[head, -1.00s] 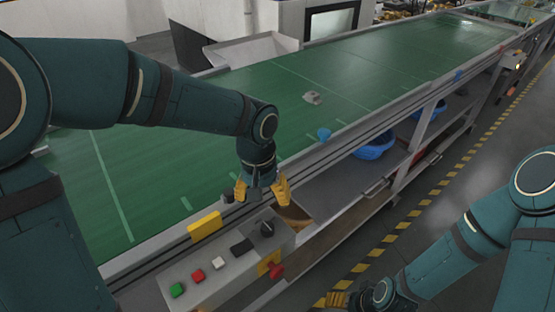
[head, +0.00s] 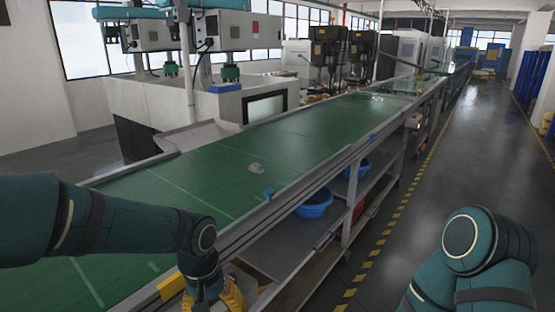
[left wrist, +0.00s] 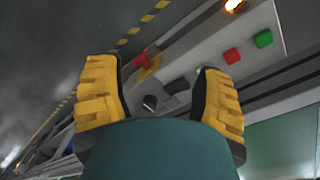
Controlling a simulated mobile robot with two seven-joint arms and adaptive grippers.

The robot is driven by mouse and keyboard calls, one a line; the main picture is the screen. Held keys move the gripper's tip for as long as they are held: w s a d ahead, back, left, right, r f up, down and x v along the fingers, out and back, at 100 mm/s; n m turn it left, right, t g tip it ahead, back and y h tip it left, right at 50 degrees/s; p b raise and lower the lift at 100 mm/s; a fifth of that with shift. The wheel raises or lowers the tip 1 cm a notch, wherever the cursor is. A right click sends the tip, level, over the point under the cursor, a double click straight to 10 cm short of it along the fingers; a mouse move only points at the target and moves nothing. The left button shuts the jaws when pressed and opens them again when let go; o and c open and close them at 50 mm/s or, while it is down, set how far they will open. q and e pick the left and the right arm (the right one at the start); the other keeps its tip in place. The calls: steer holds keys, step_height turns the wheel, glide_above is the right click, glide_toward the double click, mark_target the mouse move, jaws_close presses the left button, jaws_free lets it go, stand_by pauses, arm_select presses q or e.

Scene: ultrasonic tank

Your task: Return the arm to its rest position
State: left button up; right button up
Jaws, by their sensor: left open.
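My left arm reaches in from the left in the head view. Its gripper (head: 212,299) is at the bottom edge, by the near side of the green conveyor, partly cut off. In the left wrist view the gripper's two yellow fingers (left wrist: 160,103) stand wide apart with nothing between them gripped. A grey control panel (left wrist: 205,72) lies beyond them, with a red button (left wrist: 232,56), a green button (left wrist: 264,38) and dark switches. My right arm (head: 478,255) shows at the lower right of the head view; its gripper is outside the picture.
Blue bins (head: 314,204) sit on the shelf below. The floor aisle at right is clear.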

arm_select(q)
steer(key=s+d+f+h, duration=0.1)
steer(key=s+f, duration=0.1)
steer(key=f, duration=0.6)
steer(key=s+d+f+t+h, duration=0.1)
steer(key=s+f, duration=0.2)
steer(key=f, duration=0.6)
steer(key=s+f+n, duration=0.1)
steer(key=s+f, duration=0.2)
steer(key=f, duration=0.6)
steer(key=shift+s+d+f+h, duration=0.15)
steer(key=shift+s+d+h, duration=0.1)
steer(key=shift+d+h, duration=0.15)
